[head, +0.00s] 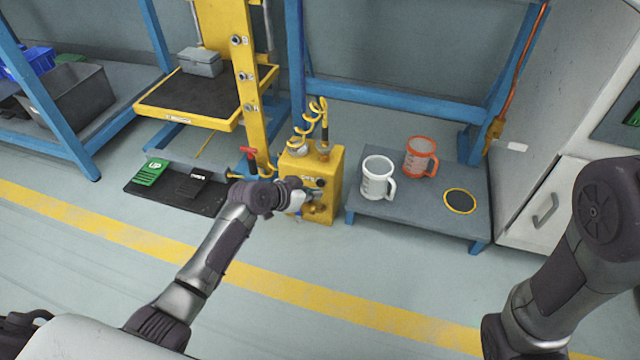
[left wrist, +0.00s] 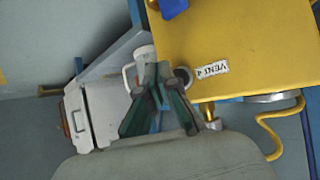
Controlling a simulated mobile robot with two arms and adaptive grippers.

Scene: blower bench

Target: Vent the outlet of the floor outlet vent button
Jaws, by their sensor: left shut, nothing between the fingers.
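The yellow outlet box (head: 335,170) stands on the floor with a coiled yellow hose on top. Its face carries a small white label reading "VENT" and a further character, clear in the left wrist view (left wrist: 212,70). A round dark button (left wrist: 183,76) sits beside that label. My left gripper (head: 300,201) is shut and empty in front of the box face. In the left wrist view its fingertips (left wrist: 157,74) appear close beside the button and partly overlap its edge; I cannot tell whether they touch it. My right gripper is out of view.
A low grey platform (head: 425,222) right of the box holds a white mug (head: 377,180) and an orange mug (head: 415,158). A yellow lift frame (head: 250,100) stands behind. A dark mat (head: 150,191) lies left. The front floor is clear.

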